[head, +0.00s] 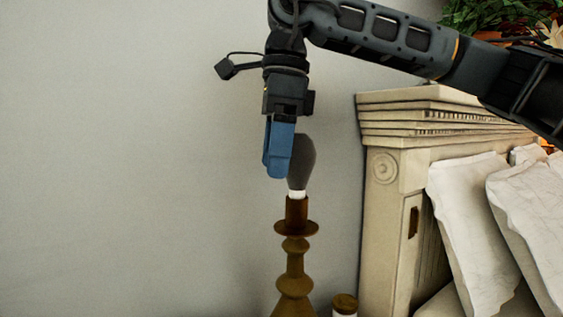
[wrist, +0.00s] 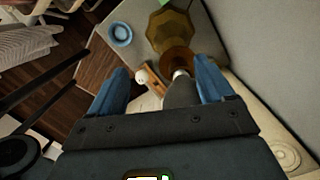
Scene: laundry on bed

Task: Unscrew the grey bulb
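The grey bulb (head: 302,160) stands upright in the top of a brown turned lamp base (head: 295,250), with a white collar at its lower end. My gripper (head: 278,165) points down with its blue fingers at the bulb's left side in the head view, partly covering it. In the wrist view my gripper (wrist: 162,70) is open, with its two blue fingers well apart. The bulb (wrist: 181,91) lies between them, closer to the right finger, with a gap on the left. The lamp base (wrist: 182,40) shows beyond the fingertips.
A carved cream headboard (head: 385,190) with white pillows (head: 470,210) stands to the right. A small brown-lidded jar (head: 344,303) is beside the lamp base. A blue ring-shaped dish (wrist: 121,33) shows in the wrist view. A bare wall (head: 130,160) fills the left.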

